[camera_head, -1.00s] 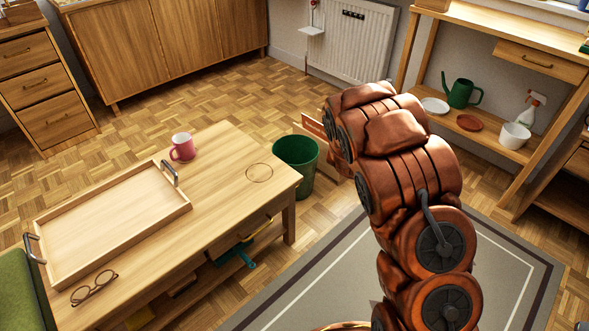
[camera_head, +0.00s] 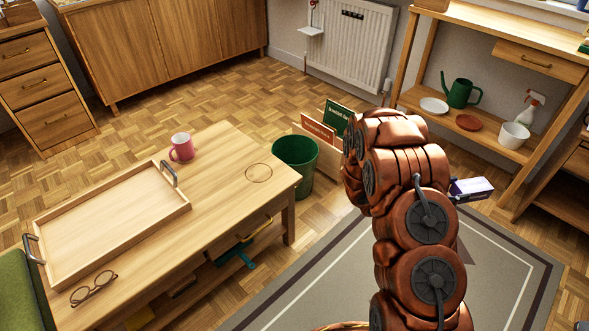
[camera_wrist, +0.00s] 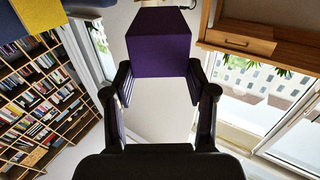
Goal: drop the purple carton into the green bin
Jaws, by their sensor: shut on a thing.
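The purple carton (camera_wrist: 158,62) is held between the two black fingers of my gripper (camera_wrist: 160,85) in the wrist view. In the head view the carton (camera_head: 471,188) sticks out to the right of my copper-coloured arm, showing a purple side and a pale side. My gripper is mostly hidden behind the arm there. The green bin (camera_head: 306,165) stands on the parquet floor beside the right end of the low table, left of my arm. The carton is well to the right of the bin, apart from it. The inside of the bin looks dark.
The low table (camera_head: 225,165) carries a tray (camera_head: 58,222), a pink mug (camera_head: 182,147) and glasses (camera_head: 94,289). A wooden holder (camera_head: 322,150) with upright green and red items stands behind the bin. A shelf (camera_head: 484,134) with a watering can (camera_head: 461,93) is at the right.

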